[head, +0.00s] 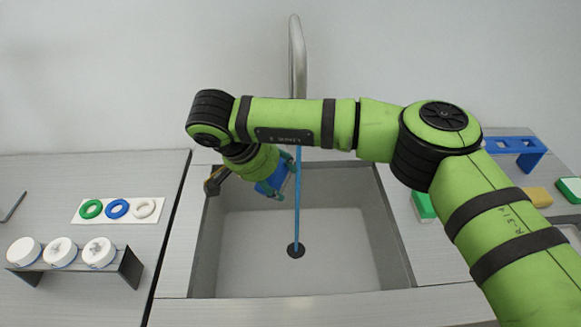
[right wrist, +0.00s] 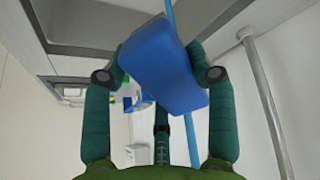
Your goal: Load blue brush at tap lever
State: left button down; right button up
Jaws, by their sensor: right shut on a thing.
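My right gripper (head: 280,180) reaches over the sink from the right and points down into it, left of the tap. Its fingers are shut on a blue block-shaped brush (head: 269,188). In the right wrist view the blue brush (right wrist: 162,65) sits tilted between both green fingers. The tap (head: 297,50) rises behind the sink, its lower part hidden by my right arm. A thin blue stream (head: 297,205) runs down to the drain, close right of the brush; I cannot tell if they touch. My left gripper is out of view.
The sink (head: 345,285) is otherwise empty. On the left counter lie a white card (head: 82,220) with green, blue and white rings and a dark rack (head: 130,268) with white round pieces. On the right are a blue holder (head: 515,145), a yellow block (head: 538,196) and green-and-white blocks (head: 570,188).

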aim_at(260, 189)
jog(key=shift+s+a, duration=1.2)
jog(key=shift+a, duration=0.3)
jog(key=shift+r, duration=0.1)
jog(key=s+a+r+p, duration=0.1)
jog(key=s+a+r, duration=0.2)
jog(key=a+r, duration=0.1)
dwell(0.7)
jog(key=shift+f, duration=0.1)
dwell(0.5)
